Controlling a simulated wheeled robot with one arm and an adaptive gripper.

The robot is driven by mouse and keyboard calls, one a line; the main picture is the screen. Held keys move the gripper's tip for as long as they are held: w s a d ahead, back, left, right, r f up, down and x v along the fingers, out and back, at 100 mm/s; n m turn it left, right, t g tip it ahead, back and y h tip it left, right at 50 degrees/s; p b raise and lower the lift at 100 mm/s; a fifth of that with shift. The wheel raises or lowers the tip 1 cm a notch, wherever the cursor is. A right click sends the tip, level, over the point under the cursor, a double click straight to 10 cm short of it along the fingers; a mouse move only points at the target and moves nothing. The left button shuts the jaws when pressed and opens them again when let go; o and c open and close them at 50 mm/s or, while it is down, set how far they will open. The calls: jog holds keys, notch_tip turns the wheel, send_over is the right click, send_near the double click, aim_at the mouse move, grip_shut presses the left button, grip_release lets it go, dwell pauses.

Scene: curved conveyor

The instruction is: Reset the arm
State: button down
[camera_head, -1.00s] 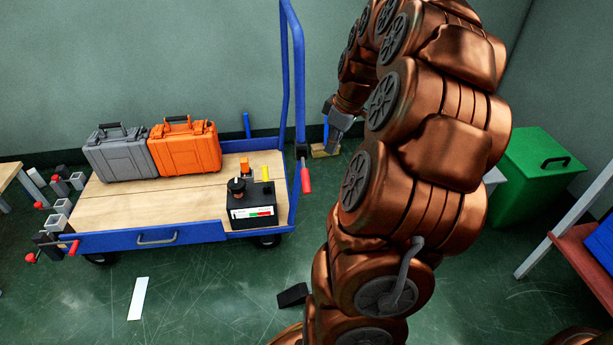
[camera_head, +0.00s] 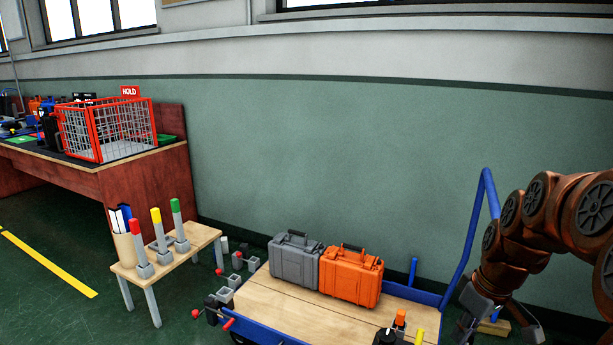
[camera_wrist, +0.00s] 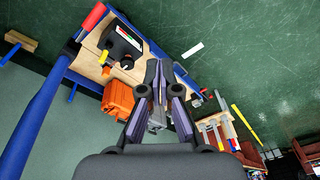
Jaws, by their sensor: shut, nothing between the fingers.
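My arm, copper-coloured, is at the right edge of the head view and bends down towards the trolley's handle. My gripper (camera_wrist: 161,66) is seen from behind in the wrist view, its dark fingers together with nothing between them. It hangs clear of the cases, beside the trolley's blue handle in the head view. The orange case (camera_head: 351,273) and the grey case (camera_head: 295,258) stand side by side on the wooden trolley (camera_head: 275,303). The orange case also shows in the wrist view (camera_wrist: 118,100), left of the fingers.
A blue upright handle (camera_head: 466,235) rises at the trolley's right end, close to my arm. A small wooden bench (camera_head: 200,236) with red, yellow and green-topped posts stands left. A red wire cage (camera_head: 108,130) marked HOLD sits on the desk behind it.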

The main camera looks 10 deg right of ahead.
jog(key=s+a+r+m+g+p, duration=0.1)
jog(key=s+a+r+p, duration=0.3)
jog(key=a+r+p, duration=0.25)
jog(key=s+a+r+g+p, duration=0.1)
jog(key=s+a+r+p, duration=0.2)
jog(key=a+r+p, duration=0.4)
jog(key=s+a+r+m+p, duration=0.1)
jog(key=s+a+r+p, duration=0.2)
jog(key=s, duration=0.3)
jog(key=s+a+r+m+g+h+p, duration=0.1)
jog(key=s+a+r+p, duration=0.3)
jog(key=s+p, duration=0.1)
jog(key=shift+s+r+p, duration=0.35)
jog(key=shift+s, duration=0.05)
